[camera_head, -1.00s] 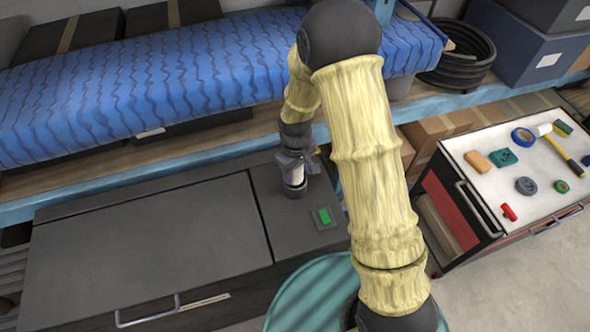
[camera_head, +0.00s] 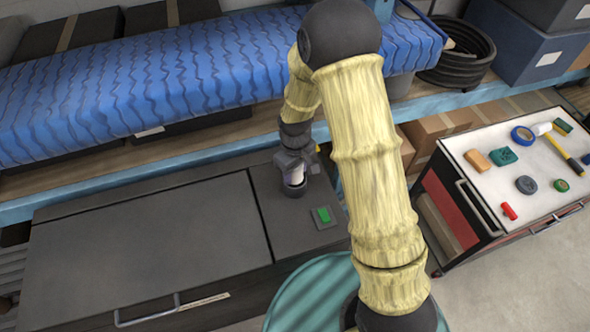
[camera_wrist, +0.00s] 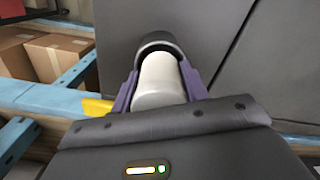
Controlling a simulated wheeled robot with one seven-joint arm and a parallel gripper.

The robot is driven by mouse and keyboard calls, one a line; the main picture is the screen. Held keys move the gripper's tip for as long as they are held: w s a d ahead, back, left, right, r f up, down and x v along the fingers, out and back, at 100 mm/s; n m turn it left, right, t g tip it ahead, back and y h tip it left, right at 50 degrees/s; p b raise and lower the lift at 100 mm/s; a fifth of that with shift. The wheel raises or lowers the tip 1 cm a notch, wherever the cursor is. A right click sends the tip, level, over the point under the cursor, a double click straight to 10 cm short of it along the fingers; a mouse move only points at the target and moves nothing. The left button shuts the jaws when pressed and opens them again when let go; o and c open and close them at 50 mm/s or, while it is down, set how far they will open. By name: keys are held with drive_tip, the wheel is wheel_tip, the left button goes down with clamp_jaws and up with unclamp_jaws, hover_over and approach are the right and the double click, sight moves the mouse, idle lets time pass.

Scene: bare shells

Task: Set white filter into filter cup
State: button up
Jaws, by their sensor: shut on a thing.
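The white filter (camera_wrist: 160,82) is a white cylinder held between the two purple fingers of my gripper (camera_wrist: 158,85) in the wrist view. Its far end is at the dark round filter cup (camera_wrist: 157,40), whose rim shows behind it. In the head view the white filter (camera_head: 297,177) shows small under my gripper (camera_head: 294,168), over the dark filter cup (camera_head: 295,190) on the grey machine top. The filter's lower end appears to be at or inside the cup's mouth; how deep it sits I cannot tell.
A green button (camera_head: 323,215) is on the machine top in front of the cup. A grey lid (camera_head: 150,245) lies to the left. A blue shelf beam (camera_head: 150,178) runs behind. A tool cart (camera_head: 520,185) with small items stands at the right.

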drive_tip(key=shift+f+b, duration=0.55)
drive_tip(key=shift+f, duration=0.15)
drive_tip(key=shift+s+d+f, duration=0.15)
drive_tip(key=shift+s+f, duration=0.25)
drive_tip(key=shift+f, duration=0.05)
idle(0.3)
drive_tip(key=o, duration=1.1)
drive_tip(key=shift+d+b, duration=0.1)
drive_tip(key=shift+b, duration=0.2)
drive_tip(key=shift+s+a, duration=0.1)
drive_tip(key=shift+a, duration=0.15)
drive_tip(key=c, duration=0.3)
drive_tip(key=shift+w+r+p, duration=0.25)
drive_tip(key=shift+r+p, duration=0.15)
drive_tip(key=shift+p, duration=0.05)
